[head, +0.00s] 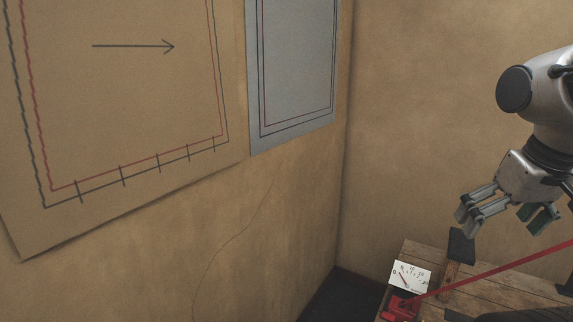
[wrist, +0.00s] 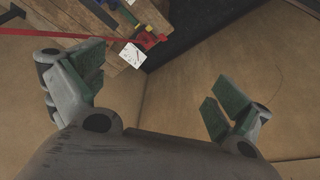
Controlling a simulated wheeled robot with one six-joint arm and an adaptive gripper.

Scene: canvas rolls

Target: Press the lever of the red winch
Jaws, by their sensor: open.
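The red winch (head: 399,306) sits low at the bottom of the head view, at the near left end of a wooden bench. It shows small near the top of the wrist view (wrist: 149,40). Its lever is too small to tell apart. A red strap (head: 500,267) runs from the winch up to the right. A white dial card (head: 411,275) stands right by the winch. My gripper (head: 503,222) is open and empty, above and to the right of the winch, clear of it. Both fingers also show in the wrist view (wrist: 155,88).
The wooden bench top (head: 425,250) carries a dark block (head: 461,246). Plaster walls meet in a corner behind it. A tan sheet with an arrow (head: 130,100) and a grey sheet (head: 292,70) hang on the left wall. The air around my gripper is free.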

